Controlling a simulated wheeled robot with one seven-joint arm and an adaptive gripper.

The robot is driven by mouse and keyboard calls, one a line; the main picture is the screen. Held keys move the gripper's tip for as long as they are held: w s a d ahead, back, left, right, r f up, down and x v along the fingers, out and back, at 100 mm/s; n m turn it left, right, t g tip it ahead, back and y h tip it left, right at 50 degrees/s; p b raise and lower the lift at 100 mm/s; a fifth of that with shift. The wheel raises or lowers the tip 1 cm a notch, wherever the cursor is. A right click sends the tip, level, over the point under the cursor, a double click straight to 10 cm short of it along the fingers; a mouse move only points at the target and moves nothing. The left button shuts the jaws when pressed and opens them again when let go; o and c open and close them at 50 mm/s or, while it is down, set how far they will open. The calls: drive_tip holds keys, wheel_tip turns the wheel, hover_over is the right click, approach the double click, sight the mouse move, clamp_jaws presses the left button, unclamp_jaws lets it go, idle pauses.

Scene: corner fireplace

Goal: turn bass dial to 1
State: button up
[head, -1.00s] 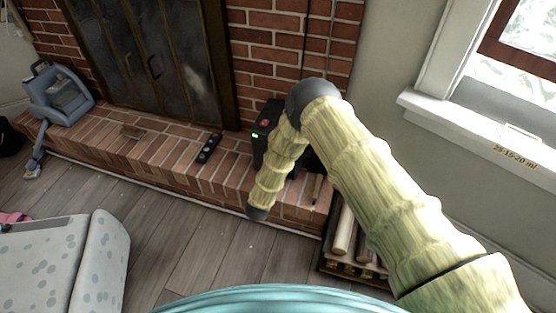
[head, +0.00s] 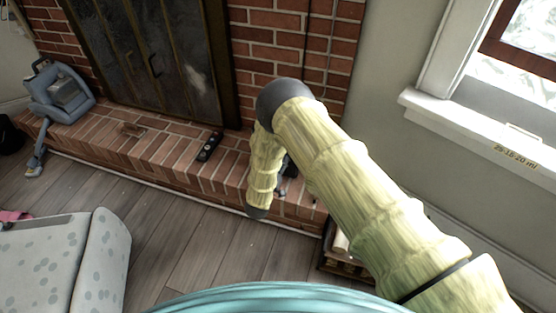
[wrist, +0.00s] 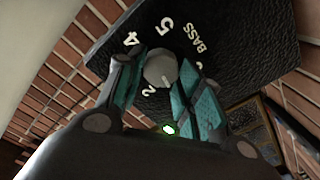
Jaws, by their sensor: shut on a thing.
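In the wrist view, the bass dial (wrist: 161,70) is a small grey round knob on a black box (wrist: 245,40) with white marks. The word BASS and the digits 5, 4 and 2 show around it; other marks are hidden behind a finger. My gripper (wrist: 160,80) has a teal-padded finger on each side of the dial and is shut on it. A faint mark on the knob's face faces the lower side of the picture; its exact setting is hard to read. In the head view, my arm hides most of the box and the dial.
A green light (wrist: 168,129) glows below the dial. In the head view, a dark remote (head: 208,146) lies on the brick hearth (head: 170,150), left of my arm. A blue vacuum (head: 60,90) stands far left. A log crate (head: 345,262) is on the floor. A window sill (head: 470,120) is right.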

drive_tip(key=shift+s+f, duration=0.1)
drive_tip(key=shift+f, duration=0.05)
idle(0.4)
drive_tip(key=o, duration=1)
drive_tip(key=shift+o, duration=0.2)
drive_tip(key=v, duration=1.2)
drive_tip(key=shift+d, duration=0.15)
